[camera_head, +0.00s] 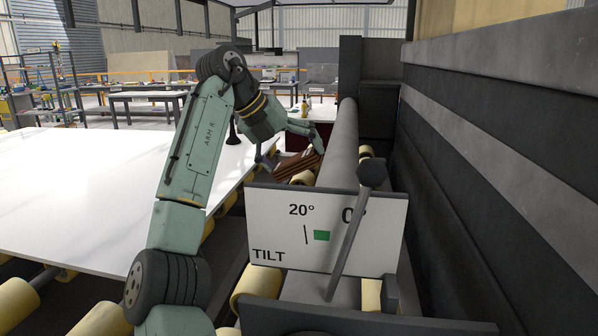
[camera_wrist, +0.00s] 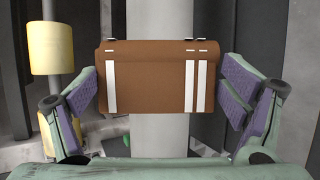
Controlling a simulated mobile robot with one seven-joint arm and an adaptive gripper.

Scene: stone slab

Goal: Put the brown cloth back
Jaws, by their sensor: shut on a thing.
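The brown cloth (camera_wrist: 150,75) is a folded block with white stripes, in the middle of the wrist view. My gripper (camera_wrist: 158,85) is shut on it, with one purple-padded finger at each side edge. A grey bar shows behind and below the cloth; I cannot tell whether the cloth touches it. In the head view my gripper (camera_head: 291,150) reaches down beside the long grey cylinder (camera_head: 343,145), with the brown cloth (camera_head: 300,166) at its fingers. The cloth's underside is hidden.
A tilt sign (camera_head: 325,240) with a dark-knobbed lever (camera_head: 355,225) stands in front. A large white slab (camera_head: 90,190) lies on yellow rollers to the left. A dark wall (camera_head: 500,180) closes off the right.

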